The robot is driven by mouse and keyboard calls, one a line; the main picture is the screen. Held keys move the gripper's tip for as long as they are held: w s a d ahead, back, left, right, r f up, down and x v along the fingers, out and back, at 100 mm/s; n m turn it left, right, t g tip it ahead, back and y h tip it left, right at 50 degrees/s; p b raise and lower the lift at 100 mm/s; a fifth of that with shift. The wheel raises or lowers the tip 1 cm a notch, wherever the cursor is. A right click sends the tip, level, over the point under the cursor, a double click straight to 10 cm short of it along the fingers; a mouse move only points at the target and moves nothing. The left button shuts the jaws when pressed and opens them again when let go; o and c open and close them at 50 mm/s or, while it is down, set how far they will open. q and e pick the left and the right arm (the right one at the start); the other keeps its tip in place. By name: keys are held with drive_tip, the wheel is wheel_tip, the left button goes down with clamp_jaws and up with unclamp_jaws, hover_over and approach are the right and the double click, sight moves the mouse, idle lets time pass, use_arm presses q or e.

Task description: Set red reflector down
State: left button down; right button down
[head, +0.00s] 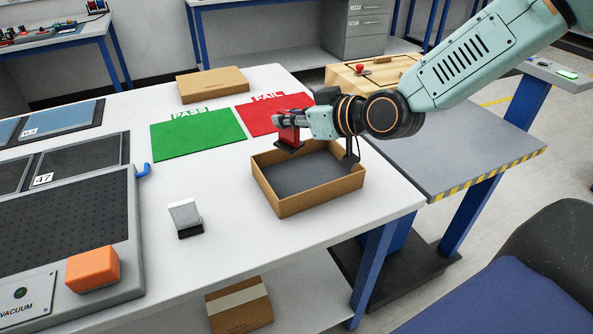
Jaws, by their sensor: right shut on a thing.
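A red reflector (288,137) with a dark base is held at the tip of my right gripper (295,122). The gripper reaches in from the upper right and is shut on it. The reflector shows in front of the red FAIL mat (258,117) and just beyond the far edge of the open cardboard tray (300,205). I cannot tell whether its base touches the table or hangs a little above it. The green PASS mat (195,135) lies to the left of the FAIL mat and is empty. My left gripper is not in view.
A white reflector-like piece (185,215) stands on the white table (235,240). An orange block (92,268) sits on the vacuum unit (60,225) at left. A flat cardboard box (212,84) lies behind the mats. A wooden box with a red button (362,72) stands behind my right arm.

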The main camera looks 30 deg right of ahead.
sight(298, 146)
drive_tip(key=f, duration=0.1)
drive_tip(key=f+b, duration=0.1)
drive_tip(key=f, duration=0.1)
drive_tip(key=f+b, duration=0.1)
drive_tip(key=f, duration=0.1)
drive_tip(key=shift+s+d, duration=0.1)
drive_tip(key=shift+s, duration=0.2)
drive_tip(key=shift+f, duration=0.55)
wheel_tip(298, 146, down, 4)
drive_tip(key=shift+r+b, duration=0.15)
drive_tip(key=shift+b, duration=0.75)
drive_tip(key=shift+w, duration=0.1)
drive_tip(key=c, duration=1.9)
unclamp_jaws()
drive_tip(key=o, duration=0.5)
